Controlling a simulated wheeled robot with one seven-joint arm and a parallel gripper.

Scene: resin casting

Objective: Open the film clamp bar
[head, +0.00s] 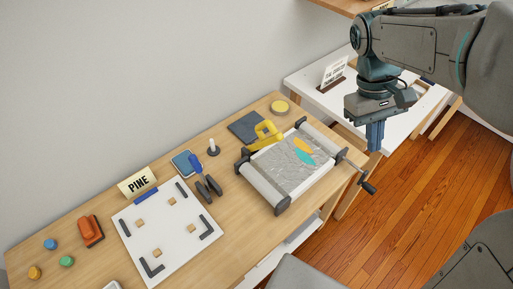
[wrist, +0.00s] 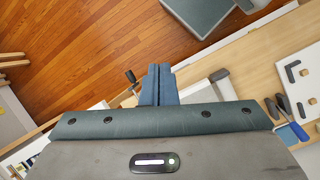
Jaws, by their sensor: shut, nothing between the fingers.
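The film frame (head: 296,164) sits on the wooden bench, with dark corner posts, a roller along each side and a grey film sheet bearing orange and teal patches. A yellow bar with a raised handle, which looks like the film clamp bar (head: 265,135), lies at its back left edge. I cannot tell whether it is latched. A black crank (head: 368,187) sticks out at the frame's right. My gripper (head: 376,148) is shut and empty, pointing down in the air right of the frame, apart from the bar. In the wrist view its blue fingers (wrist: 158,86) are together; the bar is not visible there.
A white table (head: 309,88) stands behind. Wooden floor lies open at right.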

